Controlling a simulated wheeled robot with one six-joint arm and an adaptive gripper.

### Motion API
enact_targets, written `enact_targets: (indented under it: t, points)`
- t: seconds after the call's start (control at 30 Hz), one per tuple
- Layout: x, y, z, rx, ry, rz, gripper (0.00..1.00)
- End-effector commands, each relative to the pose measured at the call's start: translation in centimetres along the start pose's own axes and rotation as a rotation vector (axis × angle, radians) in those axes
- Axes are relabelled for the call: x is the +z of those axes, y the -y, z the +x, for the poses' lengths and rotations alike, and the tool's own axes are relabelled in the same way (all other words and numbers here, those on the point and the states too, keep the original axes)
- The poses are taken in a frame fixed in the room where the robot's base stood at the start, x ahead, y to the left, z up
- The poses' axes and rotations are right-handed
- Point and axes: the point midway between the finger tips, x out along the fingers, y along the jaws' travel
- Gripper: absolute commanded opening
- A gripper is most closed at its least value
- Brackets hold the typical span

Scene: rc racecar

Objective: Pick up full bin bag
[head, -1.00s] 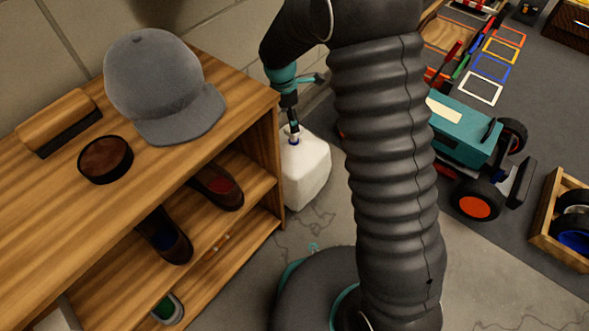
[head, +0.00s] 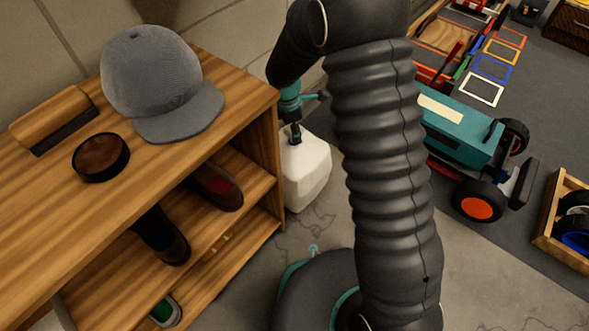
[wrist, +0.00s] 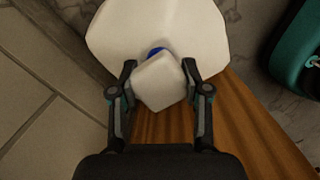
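The full bin bag is a white, bulging bag (head: 307,175) standing on the floor beside the wooden shelf in the head view. In the wrist view the white bag (wrist: 157,22) fills the top, with a blue tie (wrist: 156,50) at its neck and a pale gathered top (wrist: 160,82) above the tie. My gripper (wrist: 158,66) is open, with one finger on each side of the gathered top. I cannot tell whether either finger touches it. In the head view my gripper (head: 296,137) points down at the bag's top and hides the tie.
The wooden shelf (head: 262,125) stands close on the left, with a grey cap (head: 160,85), a round tin (head: 100,157) and a brush (head: 52,120) on top and shoes below. A teal racecar (head: 460,130) and a wooden crate (head: 546,220) are at the right.

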Motion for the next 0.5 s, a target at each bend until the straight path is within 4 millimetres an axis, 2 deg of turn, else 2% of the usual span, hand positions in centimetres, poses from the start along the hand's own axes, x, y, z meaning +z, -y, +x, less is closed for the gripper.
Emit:
enact_targets:
  t: [0.03, 0.1, 0.13, 0.5]
  points:
    - [-0.01, 0.05, 0.02, -0.001, 0.000, 0.000, 0.22]
    - [0.00, 0.05, 0.02, -0.002, 0.000, 0.000, 0.04]
    - [0.00, 0.05, 0.02, -0.002, 0.000, 0.000, 0.00]
    - [0.04, -0.02, -0.26, 0.001, 0.000, 0.000, 0.00]
